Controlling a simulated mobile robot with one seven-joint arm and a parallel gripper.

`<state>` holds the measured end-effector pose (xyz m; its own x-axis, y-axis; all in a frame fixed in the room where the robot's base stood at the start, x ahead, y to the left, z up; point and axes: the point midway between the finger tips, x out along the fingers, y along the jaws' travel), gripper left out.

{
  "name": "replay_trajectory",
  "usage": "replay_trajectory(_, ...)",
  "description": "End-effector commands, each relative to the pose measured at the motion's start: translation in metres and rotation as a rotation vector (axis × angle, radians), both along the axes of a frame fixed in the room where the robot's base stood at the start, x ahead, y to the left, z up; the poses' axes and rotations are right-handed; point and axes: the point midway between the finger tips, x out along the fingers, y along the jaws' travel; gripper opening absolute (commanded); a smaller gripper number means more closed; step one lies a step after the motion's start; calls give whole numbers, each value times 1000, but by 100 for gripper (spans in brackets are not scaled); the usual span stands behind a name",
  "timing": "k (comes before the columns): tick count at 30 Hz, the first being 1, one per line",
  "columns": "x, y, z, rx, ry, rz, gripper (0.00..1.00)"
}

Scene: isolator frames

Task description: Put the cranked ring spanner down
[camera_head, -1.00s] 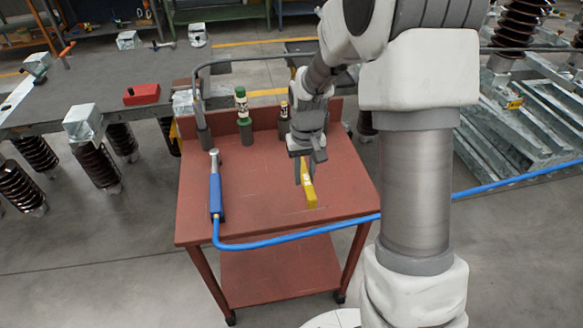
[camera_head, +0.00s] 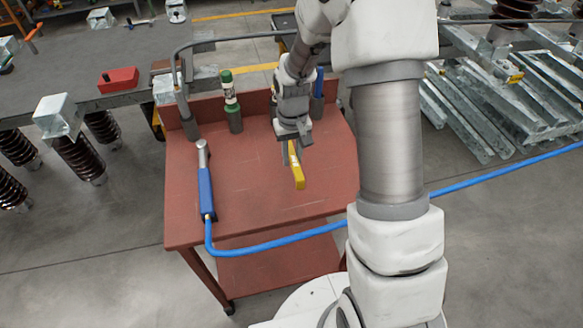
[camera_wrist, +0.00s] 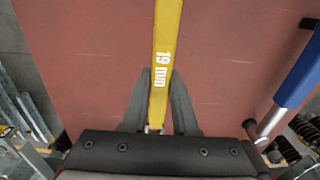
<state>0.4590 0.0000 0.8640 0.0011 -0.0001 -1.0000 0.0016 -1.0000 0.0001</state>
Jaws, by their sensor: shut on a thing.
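The cranked ring spanner (camera_head: 297,172) is a yellow bar over the right half of the red-brown trolley top (camera_head: 250,165). In the wrist view the yellow spanner (camera_wrist: 167,35) runs up out of the frame and bears the marking "19 mm". My gripper (camera_head: 293,138) points down over the trolley and is shut on the spanner. In the wrist view the two fingers of my gripper (camera_wrist: 159,95) lie on either side of it. The spanner's far end is cut off in the wrist view. I cannot tell whether it touches the trolley top.
A blue-handled tool (camera_head: 206,190) lies on the trolley's left side, with a blue hose (camera_head: 270,240) running along the front edge. A green-and-white bottle (camera_head: 230,90) stands in a holder at the back. The trolley top between tool and spanner is bare.

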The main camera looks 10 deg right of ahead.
Motion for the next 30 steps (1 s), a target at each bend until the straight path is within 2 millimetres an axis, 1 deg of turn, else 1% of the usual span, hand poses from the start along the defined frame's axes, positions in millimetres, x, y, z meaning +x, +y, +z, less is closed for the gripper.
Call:
replay_trajectory(1, 0, 0, -6, 0, 0, 0, 0)
replay_trajectory(5, 0, 0, -15, 0, 0, 0, 0)
replay_trajectory(7, 0, 0, -22, 0, 0, -1, 0)
replay_trajectory(12, 0, 0, -46, 0, 1, -1, 0)
replay_trajectory(20, 1, 0, -48, 0, -2, -1, 0)
replay_trajectory(24, 0, 0, -52, 0, -2, -1, 0)
replay_trajectory(25, 0, 0, -51, 0, -2, -1, 33)
replay_trajectory(29, 0, 0, -51, 0, -1, -1, 56)
replay_trajectory(30, 0, 0, -51, 0, -1, -1, 57)
